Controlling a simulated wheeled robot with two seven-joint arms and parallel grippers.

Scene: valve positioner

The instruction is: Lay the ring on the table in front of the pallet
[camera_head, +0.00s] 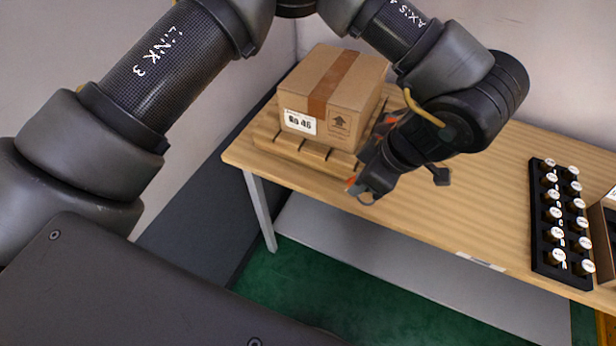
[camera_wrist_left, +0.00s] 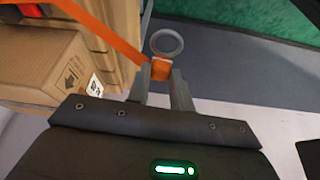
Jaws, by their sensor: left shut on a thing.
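An orange strap (camera_wrist_left: 105,33) runs from there to the upper left. The wooden pallet (camera_head: 282,150) lies at the table's left end, left of the gripper. Whether the ring touches the table I cannot tell. My right gripper is not in view.
A cardboard box (camera_head: 330,95) stands on the pallet. A black rack (camera_head: 556,225) with several white-capped items stands at the right, beside another box (camera_head: 607,225). The table's middle is clear. Its front edge lies close to the ring, with green floor (camera_head: 300,280) below.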

